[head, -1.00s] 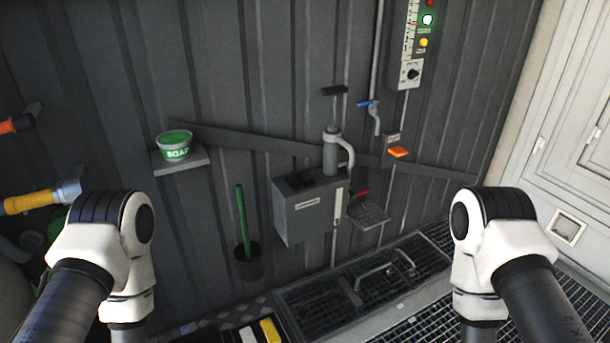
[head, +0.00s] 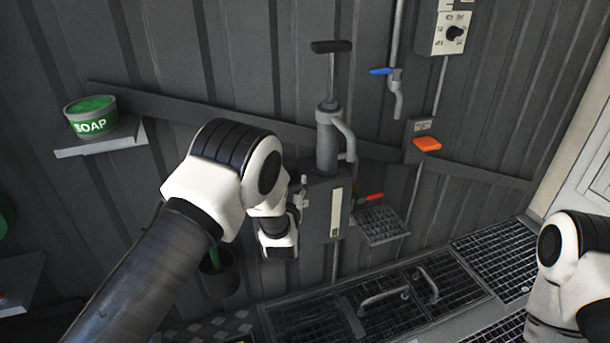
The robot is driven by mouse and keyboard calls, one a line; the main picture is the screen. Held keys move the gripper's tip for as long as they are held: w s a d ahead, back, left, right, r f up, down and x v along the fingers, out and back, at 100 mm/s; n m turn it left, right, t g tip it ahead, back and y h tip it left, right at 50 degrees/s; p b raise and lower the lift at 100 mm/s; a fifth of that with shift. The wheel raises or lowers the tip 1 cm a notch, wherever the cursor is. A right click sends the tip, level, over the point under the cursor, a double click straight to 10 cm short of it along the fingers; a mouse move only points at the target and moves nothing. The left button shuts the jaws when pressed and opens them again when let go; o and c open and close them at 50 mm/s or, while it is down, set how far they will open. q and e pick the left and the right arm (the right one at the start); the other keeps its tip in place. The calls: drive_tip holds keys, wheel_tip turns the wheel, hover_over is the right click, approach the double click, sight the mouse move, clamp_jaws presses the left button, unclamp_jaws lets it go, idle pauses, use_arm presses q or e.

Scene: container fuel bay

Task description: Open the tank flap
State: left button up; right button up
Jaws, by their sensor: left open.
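The grey tank (head: 325,222) is a box on the ribbed wall with a hand pump (head: 327,140) standing on its top and a pale level strip on its front. My left gripper (head: 298,194) is open at the tank's upper left, partly hidden by my own wrist. I cannot tell whether it touches the tank. My right arm shows at the right edge, but its gripper is out of view.
A soap tub (head: 91,120) stands on a shelf at left. A red-handled tap (head: 369,197) and a small grate (head: 382,226) are right of the tank. A blue-handled tap (head: 384,72) and an orange paddle (head: 427,144) are higher. Floor grates with handles (head: 384,297) lie below.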

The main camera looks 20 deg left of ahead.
sight(291, 166)
use_arm(q)
drive_tip(key=w, duration=0.2)
drive_tip(key=w+a, duration=0.1)
drive_tip(key=w, duration=0.1)
drive_tip(key=w+a, duration=0.1)
drive_tip(key=w, duration=0.2)
drive_tip(key=shift+r+b, duration=0.25)
drive_tip(key=shift+b, duration=0.05)
clamp_jaws()
